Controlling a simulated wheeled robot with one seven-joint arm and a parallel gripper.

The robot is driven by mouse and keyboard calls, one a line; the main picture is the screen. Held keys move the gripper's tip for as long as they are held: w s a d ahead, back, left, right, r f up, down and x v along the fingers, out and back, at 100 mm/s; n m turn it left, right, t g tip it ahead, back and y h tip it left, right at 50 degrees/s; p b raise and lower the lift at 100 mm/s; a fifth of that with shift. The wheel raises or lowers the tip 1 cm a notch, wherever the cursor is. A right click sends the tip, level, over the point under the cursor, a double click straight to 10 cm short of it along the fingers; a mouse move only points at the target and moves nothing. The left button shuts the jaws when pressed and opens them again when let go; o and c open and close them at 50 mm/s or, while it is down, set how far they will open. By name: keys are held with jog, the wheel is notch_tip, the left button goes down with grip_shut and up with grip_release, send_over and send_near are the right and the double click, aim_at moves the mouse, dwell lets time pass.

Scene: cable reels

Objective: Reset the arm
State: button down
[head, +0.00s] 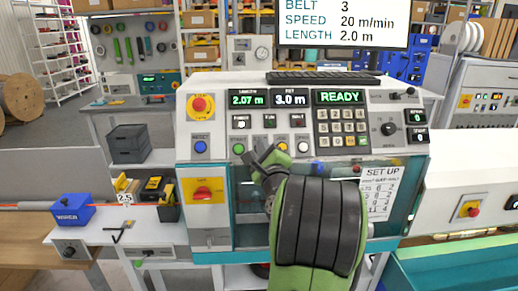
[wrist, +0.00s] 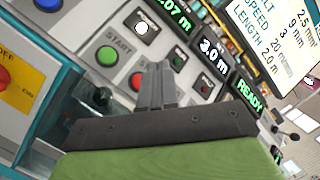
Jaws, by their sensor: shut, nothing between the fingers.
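My gripper (head: 262,160) is raised in front of the control panel (head: 410,98), over its lower left button row. In the wrist view my gripper (wrist: 155,72) has its two dark fingers together with nothing between them. The fingertips point at the panel near the red button (wrist: 137,80) and the green START button (wrist: 107,56). I cannot tell whether they touch the panel. The panel displays read 2.07 m, 3.0 m and READY (head: 340,97). My arm hides part of the panel's lower front.
A red emergency stop (head: 200,105) and a red rotary switch (head: 203,192) are on the panel's left. A keyboard (head: 322,78) lies on top. A blue box (head: 72,209) stands on the left bench. A set-up sheet (head: 380,193) hangs at right. A teal bin (head: 460,262) is at lower right.

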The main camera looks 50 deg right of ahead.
jog(key=w+a+f+n+g+y, duration=0.25)
jog(key=a+n+y, duration=0.25)
jog(key=a+n, duration=0.7)
jog(key=w+a+f+n+g+y, duration=0.1)
jog(key=a+f+n+y, duration=0.4)
jog(key=a, duration=1.2)
jog(key=s+a+f+n+g+y, duration=0.1)
jog(key=s+a+n+g, duration=0.1)
jog(key=s+n, duration=0.3)
jog(key=s+a+f+n+g+y, duration=0.1)
jog(key=s+a+f+n+g, duration=0.1)
jog(key=s+a+n, duration=0.2)
jog(key=s+a+f+n+g, duration=0.2)
jog(key=s+a+n, duration=0.1)
jog(key=s+n, duration=0.4)
jog(key=s, duration=0.3)
jog(key=shift+a+y, duration=0.3)
jog(key=shift+y, duration=0.1)
